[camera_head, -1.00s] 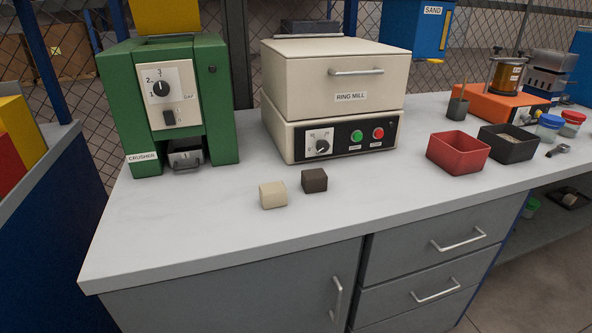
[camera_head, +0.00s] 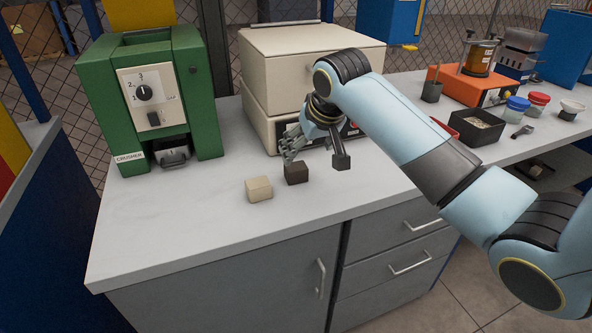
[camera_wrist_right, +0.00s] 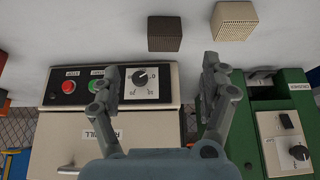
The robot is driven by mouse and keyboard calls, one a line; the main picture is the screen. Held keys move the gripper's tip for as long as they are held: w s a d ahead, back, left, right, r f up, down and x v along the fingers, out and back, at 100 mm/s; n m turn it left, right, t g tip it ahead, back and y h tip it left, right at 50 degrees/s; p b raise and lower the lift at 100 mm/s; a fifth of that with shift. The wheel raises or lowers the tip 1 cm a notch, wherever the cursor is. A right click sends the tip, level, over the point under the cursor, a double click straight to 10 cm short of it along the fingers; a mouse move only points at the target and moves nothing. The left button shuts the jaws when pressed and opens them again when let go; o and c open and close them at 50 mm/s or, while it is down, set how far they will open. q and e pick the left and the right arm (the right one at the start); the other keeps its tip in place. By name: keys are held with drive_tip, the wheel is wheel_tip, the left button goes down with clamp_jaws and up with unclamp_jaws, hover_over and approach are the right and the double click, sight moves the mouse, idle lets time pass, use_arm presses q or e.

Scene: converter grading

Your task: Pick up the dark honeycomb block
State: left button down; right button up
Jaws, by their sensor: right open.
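The dark honeycomb block (camera_head: 296,174) stands on the grey bench top in front of the ring mill. It shows at the top of the right wrist view (camera_wrist_right: 165,34). My right gripper (camera_head: 290,150) is open and empty, just above and behind the dark block in the head view. In the right wrist view its fingers (camera_wrist_right: 158,70) are spread apart, and the block lies beyond the tips, roughly between their lines. My left gripper is in neither view.
A cream honeycomb block (camera_head: 258,189) stands left of the dark one, close by. The ring mill (camera_head: 262,90) is right behind, partly hidden by my right arm. The green crusher (camera_head: 205,100) stands left. The bench front (camera_head: 190,235) is clear.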

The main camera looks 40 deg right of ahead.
sight(296, 166)
drive_tip(key=x, duration=0.5)
drive_tip(key=shift+w, duration=0.15)
drive_tip(key=shift+a+b+x, duration=0.15)
drive_tip(key=shift+b+x, duration=0.05)
drive_tip(key=shift+x, duration=1.15)
drive_tip(key=shift+a+b+x, duration=0.15)
drive_tip(key=shift+x, duration=1.2)
drive_tip(key=shift+w+r, duration=0.1)
drive_tip(key=shift+c, duration=0.4)
drive_tip(key=c, duration=1.2)
